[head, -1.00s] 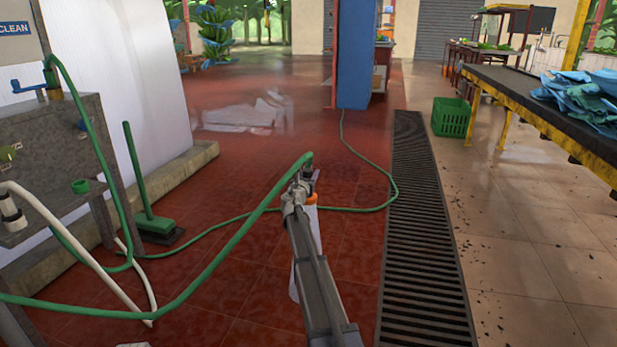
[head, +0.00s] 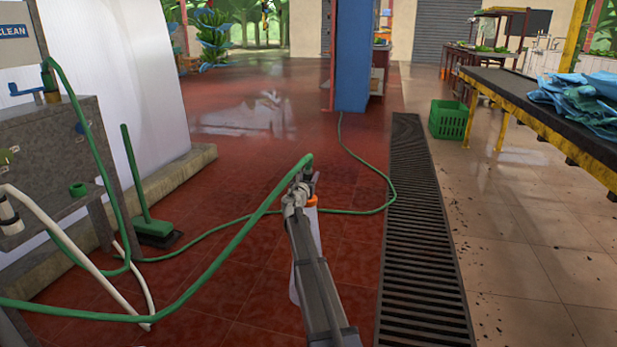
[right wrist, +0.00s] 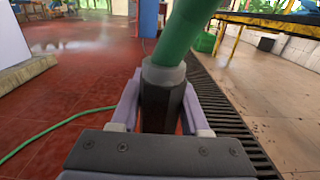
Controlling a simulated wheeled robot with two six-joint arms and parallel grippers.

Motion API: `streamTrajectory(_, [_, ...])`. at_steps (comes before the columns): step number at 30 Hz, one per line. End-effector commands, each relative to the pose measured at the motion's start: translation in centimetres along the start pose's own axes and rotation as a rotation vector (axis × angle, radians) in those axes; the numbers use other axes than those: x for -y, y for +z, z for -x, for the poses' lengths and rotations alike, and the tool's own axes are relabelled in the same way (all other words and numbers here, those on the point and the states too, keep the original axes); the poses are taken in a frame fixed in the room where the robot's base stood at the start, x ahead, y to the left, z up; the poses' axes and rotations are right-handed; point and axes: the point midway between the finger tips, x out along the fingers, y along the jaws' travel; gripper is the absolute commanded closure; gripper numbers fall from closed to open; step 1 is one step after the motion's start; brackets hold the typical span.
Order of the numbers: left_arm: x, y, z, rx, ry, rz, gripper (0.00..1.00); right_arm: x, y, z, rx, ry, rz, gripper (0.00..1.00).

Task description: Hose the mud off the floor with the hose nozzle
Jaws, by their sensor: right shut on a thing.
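My right gripper (head: 301,188) is shut on the hose nozzle, held above the red floor. In the right wrist view the nozzle (right wrist: 161,108) is a dark grip with a grey collar between the two fingers, and the green hose (right wrist: 184,35) rises from it. In the head view the hose (head: 80,311) runs off to the lower left. An orange and white part shows below the gripper; I cannot tell whether water flows. Dark specks of mud (head: 489,300) lie on the tan floor right of the drain. My left gripper is out of view.
A long drain grate (head: 415,240) divides the red floor (head: 250,160) from the tan floor. A green crate (head: 449,120) and a yellow-edged table (head: 530,108) stand right. A blue pillar (head: 352,60) stands ahead. A green broom (head: 142,190) leans left, beside a sink.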

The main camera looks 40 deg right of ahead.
Motion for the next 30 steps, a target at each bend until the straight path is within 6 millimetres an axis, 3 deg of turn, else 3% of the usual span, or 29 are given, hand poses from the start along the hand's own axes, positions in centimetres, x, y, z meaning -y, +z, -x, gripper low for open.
streamTrajectory(30, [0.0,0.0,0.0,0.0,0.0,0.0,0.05,7.0,0.0,0.1,0.0,0.0,0.0,1.0])
